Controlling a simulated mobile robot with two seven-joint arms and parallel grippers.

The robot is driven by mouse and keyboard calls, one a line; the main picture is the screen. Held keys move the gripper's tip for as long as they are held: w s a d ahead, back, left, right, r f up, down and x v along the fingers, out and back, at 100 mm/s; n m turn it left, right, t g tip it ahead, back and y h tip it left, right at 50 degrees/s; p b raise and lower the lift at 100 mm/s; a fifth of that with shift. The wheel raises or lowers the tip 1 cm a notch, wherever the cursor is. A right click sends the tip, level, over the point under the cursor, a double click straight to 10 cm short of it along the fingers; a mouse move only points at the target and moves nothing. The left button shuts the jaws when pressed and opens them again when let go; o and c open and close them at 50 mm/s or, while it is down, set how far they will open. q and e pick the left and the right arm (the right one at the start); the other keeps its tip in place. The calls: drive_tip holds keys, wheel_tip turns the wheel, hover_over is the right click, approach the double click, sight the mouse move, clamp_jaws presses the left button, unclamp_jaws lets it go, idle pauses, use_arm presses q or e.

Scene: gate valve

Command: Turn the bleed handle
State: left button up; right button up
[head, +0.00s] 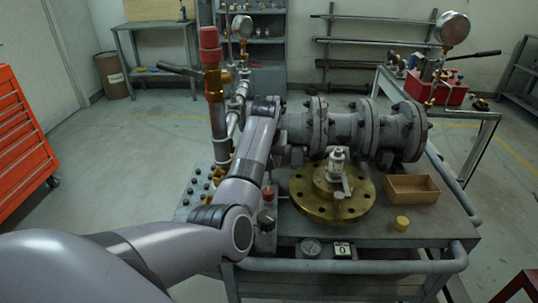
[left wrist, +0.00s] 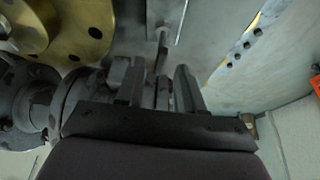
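My left arm reaches over the bench to the left end of the grey flanged pipe (head: 345,128); in the head view its gripper is hidden behind the arm. In the left wrist view my left gripper (left wrist: 158,86) has its two dark fingers apart. A thin grey bar (left wrist: 161,48) shows between and beyond the fingertips; I cannot tell whether it touches them or is the bleed handle. My right gripper is not in view.
An orange tool cabinet (head: 20,150) stands left. Floor is free at left.

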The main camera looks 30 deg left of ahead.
use_arm(q)
drive_tip(key=shift+s+d+r, duration=0.15)
drive_tip(key=shift+s+r, duration=0.1)
drive_tip(key=shift+r, duration=0.4)
